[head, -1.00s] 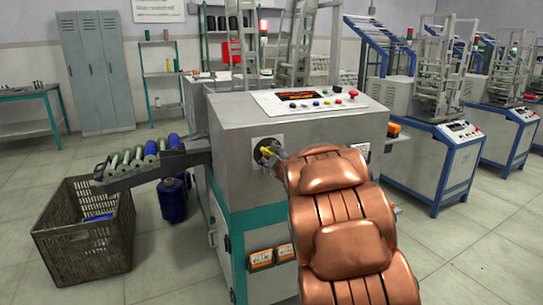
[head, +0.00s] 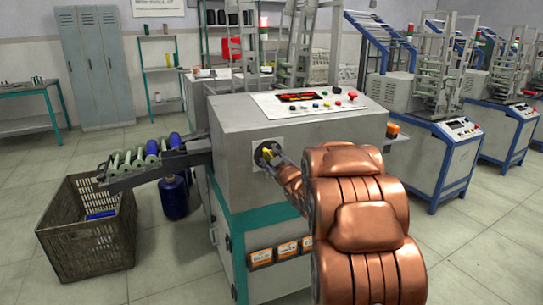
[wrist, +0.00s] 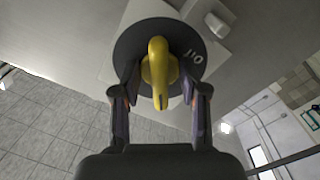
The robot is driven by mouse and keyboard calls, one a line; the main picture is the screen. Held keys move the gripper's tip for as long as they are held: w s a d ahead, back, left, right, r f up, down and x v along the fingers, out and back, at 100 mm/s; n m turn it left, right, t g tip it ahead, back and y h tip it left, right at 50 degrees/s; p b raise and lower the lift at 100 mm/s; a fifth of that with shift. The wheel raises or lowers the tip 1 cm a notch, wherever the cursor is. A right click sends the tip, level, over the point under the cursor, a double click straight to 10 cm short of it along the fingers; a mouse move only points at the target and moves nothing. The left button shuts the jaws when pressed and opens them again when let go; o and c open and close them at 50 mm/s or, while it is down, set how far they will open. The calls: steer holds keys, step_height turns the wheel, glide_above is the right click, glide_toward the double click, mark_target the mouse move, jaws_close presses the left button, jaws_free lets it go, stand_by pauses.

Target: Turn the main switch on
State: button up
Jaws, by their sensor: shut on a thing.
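The main switch is a yellow handle (wrist: 159,72) on a round black disc (wrist: 130,45) with white marks, set on a pale plate. In the head view the switch (head: 265,152) sits on the front face of the grey winding machine (head: 232,172). My gripper (wrist: 161,92) has one finger on each side of the yellow handle and is shut on it. In the wrist view the handle lies roughly upright in the picture. In the head view my gripper (head: 272,157) reaches the switch from the right, and its fingers partly cover it.
A control panel (head: 310,101) with buttons and a red knob tops the machine. A chute (head: 160,165) with bobbins sticks out left above a crate (head: 85,235). Orange-labelled boxes (head: 283,251) sit low on the front. Open floor lies right of my arm.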

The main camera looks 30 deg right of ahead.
steer(key=shift+m+p, duration=2.1)
steer(key=o, duration=1.8)
steer(key=shift+c, duration=0.2)
steer(key=s+a+b, duration=0.1)
steer(key=s, duration=0.8)
steer(key=shift+a+b, duration=0.25)
steer(key=shift+b, duration=0.15)
steer(key=shift+w, duration=0.1)
